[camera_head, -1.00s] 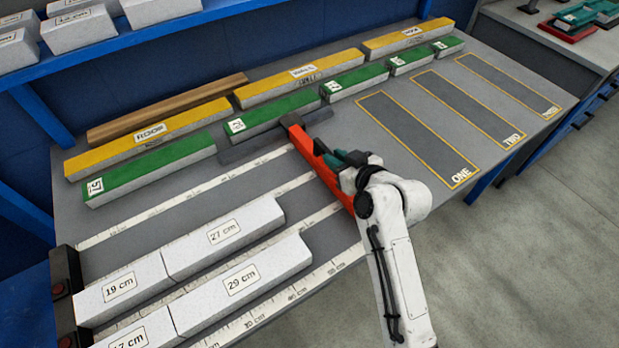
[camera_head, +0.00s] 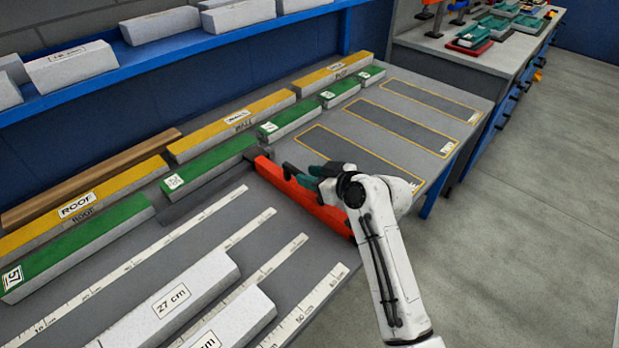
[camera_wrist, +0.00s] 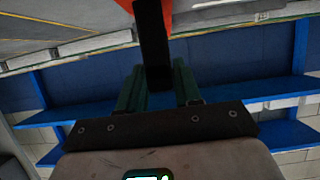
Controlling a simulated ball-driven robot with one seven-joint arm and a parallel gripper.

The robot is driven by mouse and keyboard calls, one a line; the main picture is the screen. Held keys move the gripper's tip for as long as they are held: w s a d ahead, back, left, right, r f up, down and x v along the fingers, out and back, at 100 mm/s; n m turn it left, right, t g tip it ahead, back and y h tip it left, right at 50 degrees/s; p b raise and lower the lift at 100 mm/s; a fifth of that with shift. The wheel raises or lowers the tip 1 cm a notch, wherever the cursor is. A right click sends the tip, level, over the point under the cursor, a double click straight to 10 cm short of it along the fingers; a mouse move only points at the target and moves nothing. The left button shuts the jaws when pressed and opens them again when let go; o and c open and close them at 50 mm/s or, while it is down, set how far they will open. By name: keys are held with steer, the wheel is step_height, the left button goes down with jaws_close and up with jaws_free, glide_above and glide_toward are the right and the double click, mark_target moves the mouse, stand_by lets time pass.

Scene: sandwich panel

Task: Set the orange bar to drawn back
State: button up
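The orange bar (camera_head: 305,198) lies slanting across the grey bench top in the head view. Its far end is by the row of green blocks and its near end is by the bench's front edge. My gripper (camera_head: 314,174) is above the bar's middle. In the wrist view, a dark upright handle (camera_wrist: 154,45) stands between the two green fingers of my gripper (camera_wrist: 160,80), with no clear gap at either side. A part of the orange bar (camera_wrist: 124,4) shows at the top there. My wrist and arm hide some of the bar's near end in the head view.
White blocks, one marked 27 cm (camera_head: 172,300), lie among measuring strips left of the bar. Green blocks (camera_head: 205,165) and yellow blocks (camera_head: 235,122) line the back. Outlined grey areas (camera_head: 345,150) right of the bar are empty. A blue shelf (camera_head: 200,62) stands behind.

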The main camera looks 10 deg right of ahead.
steer(key=shift+o, duration=1.1)
steer(key=shift+d, duration=0.15)
steer(key=v, duration=1)
steer(key=shift+s+d+r, duration=0.15)
steer(key=shift+s, duration=0.15)
